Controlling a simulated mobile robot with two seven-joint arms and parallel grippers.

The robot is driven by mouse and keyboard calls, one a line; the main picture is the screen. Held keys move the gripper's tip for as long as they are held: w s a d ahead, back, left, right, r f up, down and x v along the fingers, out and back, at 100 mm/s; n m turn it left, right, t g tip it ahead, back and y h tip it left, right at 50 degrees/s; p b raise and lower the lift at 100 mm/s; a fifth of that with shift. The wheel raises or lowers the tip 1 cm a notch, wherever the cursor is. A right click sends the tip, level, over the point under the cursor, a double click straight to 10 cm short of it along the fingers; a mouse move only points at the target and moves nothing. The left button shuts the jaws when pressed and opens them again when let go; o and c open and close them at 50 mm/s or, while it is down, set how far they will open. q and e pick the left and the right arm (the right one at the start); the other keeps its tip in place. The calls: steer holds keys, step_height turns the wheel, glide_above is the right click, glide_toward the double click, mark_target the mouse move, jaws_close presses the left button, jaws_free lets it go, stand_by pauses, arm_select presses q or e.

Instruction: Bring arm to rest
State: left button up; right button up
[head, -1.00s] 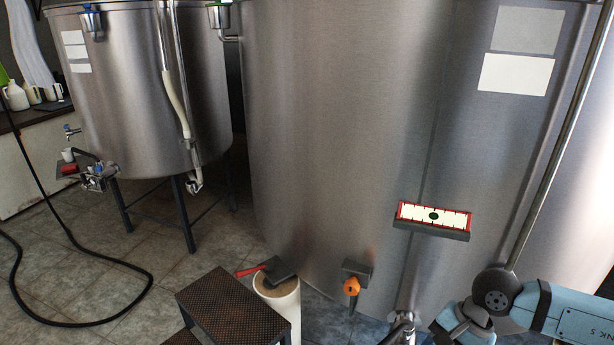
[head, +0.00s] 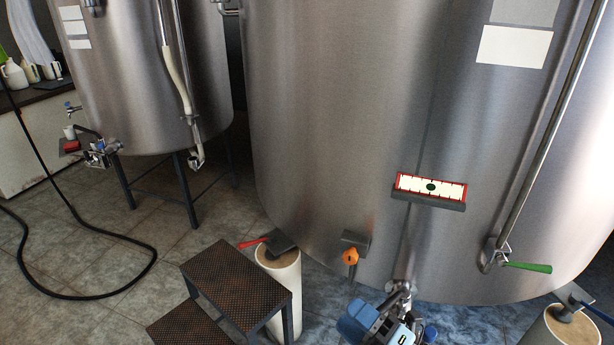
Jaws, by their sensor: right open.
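My right gripper (head: 384,326) is at the bottom edge of the head view, blue and grey, and partly cut off by the frame. It is open, with no object visible in it. It shows just below the steel outlet (head: 401,291) of the large tank (head: 340,120); I cannot tell whether they touch. My left gripper is not in view.
A perforated step (head: 235,278) stands left of a pale post (head: 284,285) with a red-handled lever (head: 255,242). A black hose (head: 95,295) lies on the floor.

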steer(key=s+d+f+m+g+h, duration=0.1)
steer(key=s+d+f+m+h, duration=0.3)
steer(key=f+m, duration=0.35)
steer(key=s+d+f+m+g+h, duration=0.1)
steer(key=s+d+f+m+h, duration=0.25)
steer(key=f+m, duration=0.45)
steer(key=s+d+f+m+g+h, duration=0.1)
steer(key=s+d+f+m+h, duration=0.2)
steer(key=s+f+m+h, duration=0.5)
arm_select(q)
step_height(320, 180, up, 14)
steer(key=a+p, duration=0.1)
steer(key=p, duration=1.5)
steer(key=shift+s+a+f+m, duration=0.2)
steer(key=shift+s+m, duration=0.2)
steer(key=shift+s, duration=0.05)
arm_select(e)
steer(key=w+d+r+y, duration=0.1)
steer(key=w+r+y, duration=0.2)
steer(key=r, duration=1.3)
steer(key=shift+w+r+m, duration=0.15)
steer(key=shift+r+m, duration=0.05)
steer(key=shift+m, duration=0.25)
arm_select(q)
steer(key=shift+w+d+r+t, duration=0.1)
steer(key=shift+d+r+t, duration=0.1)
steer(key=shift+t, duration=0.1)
arm_select(e)
steer(key=shift+d, duration=0.1)
